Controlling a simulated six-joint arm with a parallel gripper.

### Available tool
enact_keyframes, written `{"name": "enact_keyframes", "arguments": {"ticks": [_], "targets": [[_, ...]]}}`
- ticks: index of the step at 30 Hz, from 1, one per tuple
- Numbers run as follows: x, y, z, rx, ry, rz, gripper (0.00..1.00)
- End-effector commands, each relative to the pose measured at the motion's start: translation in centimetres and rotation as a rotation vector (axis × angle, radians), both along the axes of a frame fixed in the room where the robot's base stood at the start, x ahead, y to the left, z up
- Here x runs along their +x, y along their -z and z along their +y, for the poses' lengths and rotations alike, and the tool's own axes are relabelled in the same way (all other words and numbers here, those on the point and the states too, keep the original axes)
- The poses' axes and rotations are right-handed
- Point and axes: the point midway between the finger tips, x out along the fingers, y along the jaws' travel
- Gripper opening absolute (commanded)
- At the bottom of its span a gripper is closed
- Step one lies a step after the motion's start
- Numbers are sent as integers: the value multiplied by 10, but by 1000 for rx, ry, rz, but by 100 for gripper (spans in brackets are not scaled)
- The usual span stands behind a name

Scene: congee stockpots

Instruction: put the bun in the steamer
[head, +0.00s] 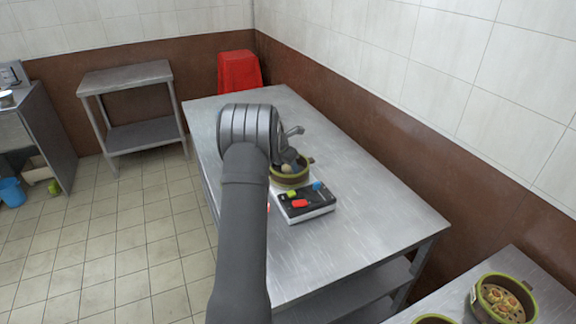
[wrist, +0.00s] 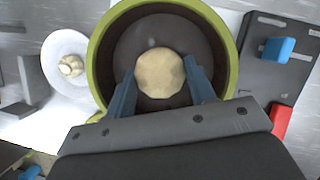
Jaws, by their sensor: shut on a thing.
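The bun (wrist: 160,74) is pale and round, held between the two blue-grey fingers of my gripper (wrist: 159,78). My gripper is shut on it. The steamer (wrist: 98,52) is round with a green rim and a dark inside. In the wrist view the bun appears within the steamer's opening; whether it touches the floor of it I cannot tell. In the head view the steamer (head: 305,179) stands on the steel table, partly hidden by my arm, with the bun (head: 287,168) at its opening.
A dark tray (wrist: 262,80) with a blue block (wrist: 278,50) and a red block (wrist: 282,122) lies right of the steamer. A white plate (wrist: 52,45) with a pale lump on it lies left. The steel table (head: 385,225) is clear towards its near right end.

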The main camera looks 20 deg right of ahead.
Motion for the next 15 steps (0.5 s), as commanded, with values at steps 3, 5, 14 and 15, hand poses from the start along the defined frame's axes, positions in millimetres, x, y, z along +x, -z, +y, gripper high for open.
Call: {"name": "enact_keyframes", "arguments": {"ticks": [3,5,14,15], "targets": [[0,2,0,0,0,0,28],[0,3,0,0,0,0,28],[0,7,0,0,0,0,28],[0,7,0,0,0,0,58]]}}
